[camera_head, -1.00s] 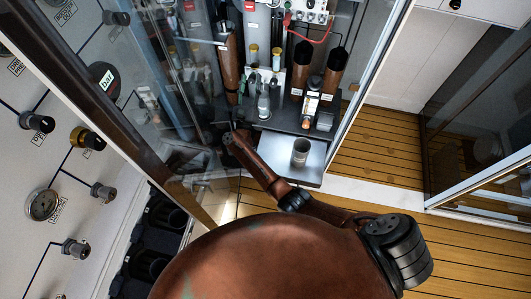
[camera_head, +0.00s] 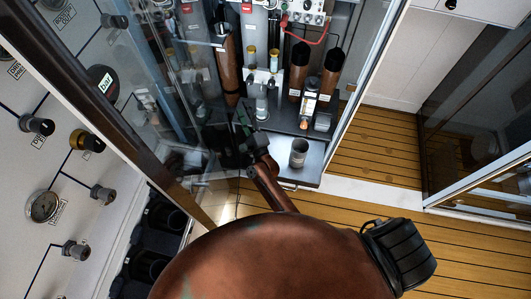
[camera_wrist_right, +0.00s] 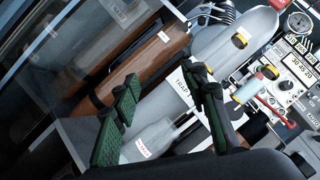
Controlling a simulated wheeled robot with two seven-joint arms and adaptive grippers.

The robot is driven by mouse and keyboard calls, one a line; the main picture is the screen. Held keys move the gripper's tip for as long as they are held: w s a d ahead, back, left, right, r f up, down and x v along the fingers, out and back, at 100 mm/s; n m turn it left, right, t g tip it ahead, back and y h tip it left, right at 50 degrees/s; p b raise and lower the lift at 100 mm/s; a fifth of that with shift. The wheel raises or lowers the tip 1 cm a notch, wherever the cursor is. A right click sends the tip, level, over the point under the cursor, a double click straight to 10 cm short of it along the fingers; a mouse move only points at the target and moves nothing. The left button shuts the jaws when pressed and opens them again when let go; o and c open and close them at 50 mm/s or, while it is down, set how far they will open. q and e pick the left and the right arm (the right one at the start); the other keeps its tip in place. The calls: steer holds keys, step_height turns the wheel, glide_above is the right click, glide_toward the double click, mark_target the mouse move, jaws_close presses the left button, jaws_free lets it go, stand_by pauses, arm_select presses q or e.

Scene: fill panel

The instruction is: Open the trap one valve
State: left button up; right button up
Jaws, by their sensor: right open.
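My right gripper (camera_head: 243,126) reaches into the open cabinet from below. In the right wrist view its two green-padded fingers (camera_wrist_right: 165,112) are spread apart with nothing held. Between and behind them are a clear glass trap bottle (camera_wrist_right: 152,138) with a small label and a white plate (camera_wrist_right: 184,86) reading "TRAP". Two yellow-banded knobs (camera_wrist_right: 240,41) stand on the fittings above and to the right. In the head view, similar yellow-topped fittings (camera_head: 253,53) stand above the glass bottles. I cannot tell which fitting is the trap one valve. My left gripper is not in view.
A brown cylinder (camera_wrist_right: 135,62) lies close to the left finger. The cabinet's glass door (camera_head: 165,95) stands to the left of my arm. A metal cup (camera_head: 298,152) sits on the tray in front. A control panel (camera_wrist_right: 290,80) is at the right. Wooden floor (camera_head: 375,150) is clear.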

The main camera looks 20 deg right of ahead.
steer(key=s+d+f+n+g+y, duration=0.3)
steer(key=s+f+n+g, duration=0.5)
steer(key=s+f+n, duration=0.3)
steer(key=s+n+y, duration=0.1)
steer(key=s+n, duration=0.2)
steer(key=s, duration=0.1)
steer(key=shift+s+n, duration=0.3)
steer(key=shift+s, duration=0.1)
steer(key=shift+d, duration=0.1)
